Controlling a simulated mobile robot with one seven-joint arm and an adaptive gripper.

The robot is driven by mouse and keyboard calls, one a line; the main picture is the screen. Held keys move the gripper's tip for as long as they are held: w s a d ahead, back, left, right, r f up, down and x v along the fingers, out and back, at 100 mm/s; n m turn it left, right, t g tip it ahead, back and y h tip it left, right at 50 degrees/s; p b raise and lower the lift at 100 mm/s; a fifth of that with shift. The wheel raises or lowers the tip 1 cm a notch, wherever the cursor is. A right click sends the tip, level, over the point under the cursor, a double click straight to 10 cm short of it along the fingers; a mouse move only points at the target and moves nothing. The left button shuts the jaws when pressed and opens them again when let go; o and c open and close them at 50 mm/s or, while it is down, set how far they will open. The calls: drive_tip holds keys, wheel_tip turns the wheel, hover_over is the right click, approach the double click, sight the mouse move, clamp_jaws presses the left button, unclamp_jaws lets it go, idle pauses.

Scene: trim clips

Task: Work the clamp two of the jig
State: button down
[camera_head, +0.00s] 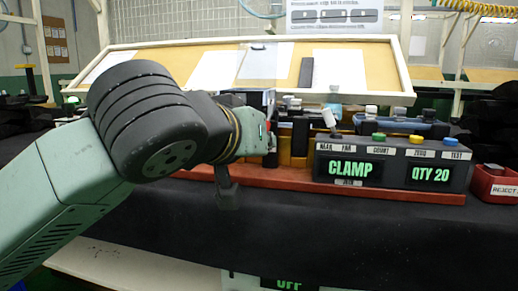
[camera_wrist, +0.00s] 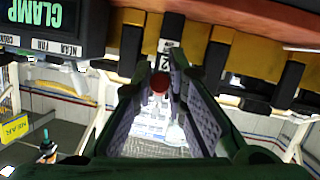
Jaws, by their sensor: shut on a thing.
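The jig shows in the head view as a row of yellow and dark blocks on a red base (camera_head: 400,193), partly hidden behind my arm. In the wrist view, a white label with a 2 (camera_wrist: 166,46) marks clamp two on a dark block between yellow blocks. A round red knob (camera_wrist: 159,82) sits between the pads of my gripper (camera_wrist: 162,68), just by that label. My gripper is shut on this knob. In the head view my gripper (camera_head: 268,137) is at the left of the control box, and its fingertips and the knob are hard to make out.
The control box (camera_head: 392,163) reads CLAMP and QTY 20, with a toggle lever (camera_head: 329,119) and coloured buttons on top. A red reject bin (camera_head: 494,184) stands at the far right. A sloped board (camera_head: 260,66) with papers is behind. The dark table front (camera_head: 380,235) is clear.

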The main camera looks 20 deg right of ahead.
idle(0.3)
drive_tip(key=c, duration=1.6)
unclamp_jaws()
drive_tip(key=v, duration=1.2)
